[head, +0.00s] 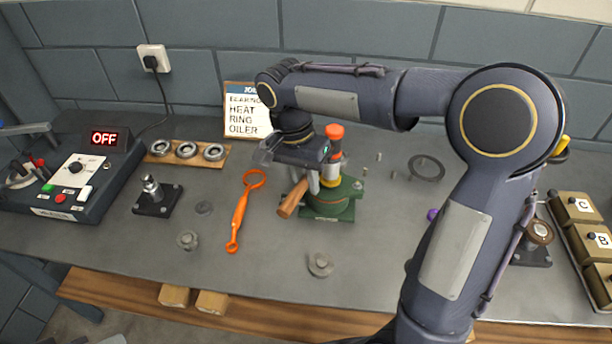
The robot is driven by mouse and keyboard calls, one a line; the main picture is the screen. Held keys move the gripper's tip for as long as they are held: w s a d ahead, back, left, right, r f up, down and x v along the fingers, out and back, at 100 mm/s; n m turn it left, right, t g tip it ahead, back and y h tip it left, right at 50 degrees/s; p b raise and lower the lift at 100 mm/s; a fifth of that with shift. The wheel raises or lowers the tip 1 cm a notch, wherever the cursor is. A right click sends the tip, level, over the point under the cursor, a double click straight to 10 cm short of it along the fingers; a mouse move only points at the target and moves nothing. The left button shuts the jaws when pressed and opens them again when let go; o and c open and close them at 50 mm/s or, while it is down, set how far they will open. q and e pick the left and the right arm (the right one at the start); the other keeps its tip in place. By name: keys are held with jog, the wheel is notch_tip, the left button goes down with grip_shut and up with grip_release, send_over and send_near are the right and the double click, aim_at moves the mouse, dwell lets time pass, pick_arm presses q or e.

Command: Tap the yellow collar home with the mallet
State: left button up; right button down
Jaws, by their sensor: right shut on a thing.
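My right gripper (314,184) is low over the middle of the bench, shut on the mallet's wooden handle (291,200). The handle slants down to the left. The mallet's head cannot be made out behind the fingers. A small patch of yellow, probably the yellow collar (327,167), shows on the post beside the gripper. The gripper hides part of it, so how it is seated cannot be told.
An orange ring spanner (240,212) lies left of the fixture. A control box with an OFF display (104,138), a board of rings (187,152) and a sign (245,110) stand further left and back. Lettered boxes (577,207) stand at right. Front centre is mostly clear.

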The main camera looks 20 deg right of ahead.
jog(key=shift+r, duration=0.1)
notch_tip(320, 180, up, 6)
jog(key=p, duration=0.5)
jog(key=shift+p, duration=0.35)
